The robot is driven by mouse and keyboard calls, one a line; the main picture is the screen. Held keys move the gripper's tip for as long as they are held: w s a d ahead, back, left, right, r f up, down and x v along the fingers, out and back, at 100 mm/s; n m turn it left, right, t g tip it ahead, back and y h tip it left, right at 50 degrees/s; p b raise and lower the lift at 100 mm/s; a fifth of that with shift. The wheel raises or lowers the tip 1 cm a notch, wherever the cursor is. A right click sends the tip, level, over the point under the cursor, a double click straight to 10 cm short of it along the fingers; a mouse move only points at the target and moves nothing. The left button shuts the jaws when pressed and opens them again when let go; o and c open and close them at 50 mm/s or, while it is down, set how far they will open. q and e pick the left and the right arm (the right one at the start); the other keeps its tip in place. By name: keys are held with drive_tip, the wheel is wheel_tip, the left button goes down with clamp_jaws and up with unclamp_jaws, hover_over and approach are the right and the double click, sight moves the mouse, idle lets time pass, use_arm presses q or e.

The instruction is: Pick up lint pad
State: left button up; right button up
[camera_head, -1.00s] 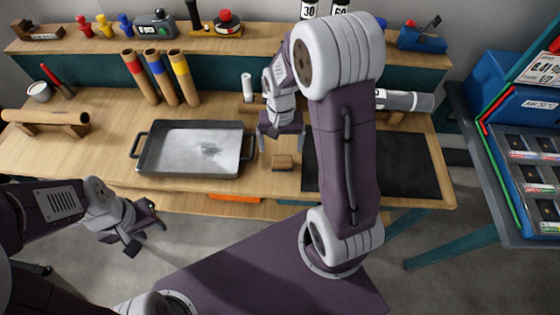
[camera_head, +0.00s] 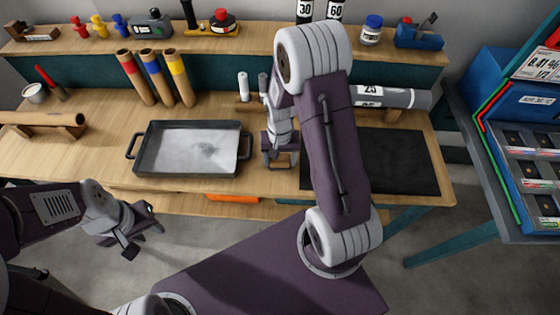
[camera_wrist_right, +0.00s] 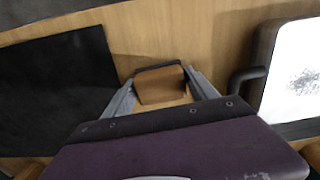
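The lint pad, a small wooden block with a dark edge, lies on the wooden bench between the metal tray and the black mat. In the right wrist view the lint pad (camera_wrist_right: 162,88) sits between the two fingers of my right gripper (camera_wrist_right: 162,80). The fingers are apart on either side of it, and I cannot tell whether they touch it. In the head view my right gripper (camera_head: 281,162) is down at the pad, partly covering it. My left gripper (camera_head: 146,240) is open and empty, off the bench's front edge at lower left.
The metal tray (camera_head: 146,160) is close left of the right gripper; its handle (camera_wrist_right: 245,78) shows in the wrist view. The black mat (camera_head: 400,165) is on the right. A blue rack (camera_head: 500,130) is far right.

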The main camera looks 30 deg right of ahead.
sight(281, 160)
drive_tip(key=c, duration=0.8)
drive_tip(key=shift+r, duration=0.1)
drive_tip(key=shift+w+r, duration=0.1)
drive_tip(key=shift+r, duration=0.25)
drive_tip(key=r, duration=0.2)
drive_tip(key=s+r, duration=0.1)
drive_tip(key=r, duration=0.1)
drive_tip(key=s+a+r, duration=0.2)
drive_tip(key=s+r, duration=0.4)
drive_tip(key=s, duration=0.4)
drive_tip(key=shift+s, duration=0.3)
drive_tip(key=o, duration=0.8)
drive_tip(key=c, duration=0.6)
